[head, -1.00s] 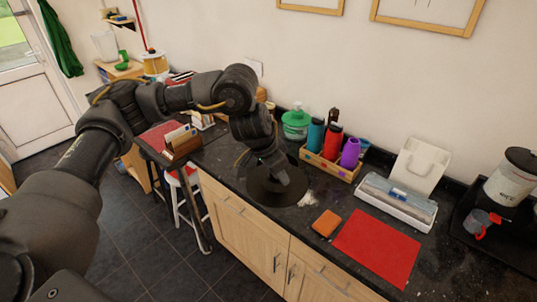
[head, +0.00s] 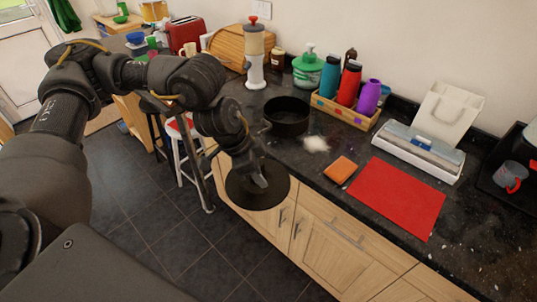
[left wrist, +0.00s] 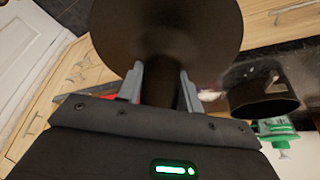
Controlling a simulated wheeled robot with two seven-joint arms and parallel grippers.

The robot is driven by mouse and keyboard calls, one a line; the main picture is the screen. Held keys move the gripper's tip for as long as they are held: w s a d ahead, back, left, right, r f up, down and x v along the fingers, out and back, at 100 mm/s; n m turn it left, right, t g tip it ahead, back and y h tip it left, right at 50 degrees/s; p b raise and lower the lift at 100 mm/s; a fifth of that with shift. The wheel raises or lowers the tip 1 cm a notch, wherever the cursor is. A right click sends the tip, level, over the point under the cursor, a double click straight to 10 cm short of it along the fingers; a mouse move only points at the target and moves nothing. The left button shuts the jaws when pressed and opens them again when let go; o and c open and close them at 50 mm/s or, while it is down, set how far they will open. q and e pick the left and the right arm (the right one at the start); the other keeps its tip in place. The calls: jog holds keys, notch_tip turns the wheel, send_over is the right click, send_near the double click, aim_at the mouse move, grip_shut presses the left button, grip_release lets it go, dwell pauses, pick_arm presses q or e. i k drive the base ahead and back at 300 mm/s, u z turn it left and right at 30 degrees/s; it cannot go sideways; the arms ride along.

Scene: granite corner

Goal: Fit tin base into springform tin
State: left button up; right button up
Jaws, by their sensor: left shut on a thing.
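My left gripper (head: 262,176) is shut on the tin base (head: 243,192), a dark round disc. It holds the disc in the air in front of the worktop's front edge, over the cabinet doors. In the left wrist view the disc (left wrist: 205,22) fills the top, with the gripper's fingers (left wrist: 160,85) around a dark part below it. The springform tin (head: 287,122), a dark round ring, stands on the worktop beyond the disc, apart from it. It also shows in the left wrist view (left wrist: 262,107). My right gripper is not in view.
A pile of white powder (head: 316,144) and an orange block (head: 341,169) lie right of the tin. A red mat (head: 395,197) lies further right. Behind stand a wooden crate of bottles (head: 343,110), a green-lidded jar (head: 308,72) and a white dispenser (head: 255,62).

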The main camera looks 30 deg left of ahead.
aim_at(298, 106)
jog(key=k, duration=0.5)
jog(key=z, duration=1.75)
jog(key=i, duration=1.1)
jog(key=u, duration=2.2)
